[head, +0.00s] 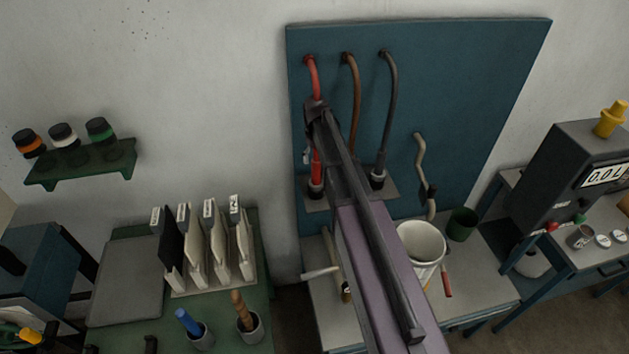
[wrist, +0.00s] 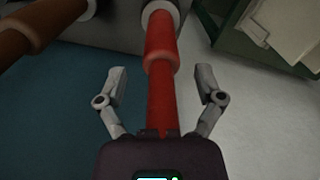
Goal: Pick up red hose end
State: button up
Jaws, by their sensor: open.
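The red hose (head: 312,78) hangs from the top left of the blue panel. Its lower end (head: 316,172) stands upright in a dark collar on a small grey ledge. In the wrist view the red hose end (wrist: 161,60) runs between the two fingers of my gripper (wrist: 162,82), with a thicker sleeve and a pale collar beyond. The fingers are open, one on each side, with a visible gap to the hose on both sides. In the head view my gripper (head: 311,154) is beside the hose's lower part, and my arm hides much of it.
A brown hose (head: 353,80) and a dark grey hose (head: 391,90) hang close to the right on the blue panel (head: 450,75). A white bucket (head: 420,242) stands on the bench below. A rack of folders (head: 205,245) is on the green table at left.

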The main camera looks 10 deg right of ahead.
aim_at(316, 169)
jog(key=shift+s+f+b, duration=0.15)
jog(key=shift+f+b, duration=0.6)
jog(key=shift+f, duration=0.1)
jog(key=shift+s+f+b, duration=0.15)
jog(key=shift+f+b, duration=0.55)
jog(key=shift+f, duration=0.1)
jog(key=shift+f+b, duration=0.9)
jog(key=shift+b, duration=0.05)
grip_shut()
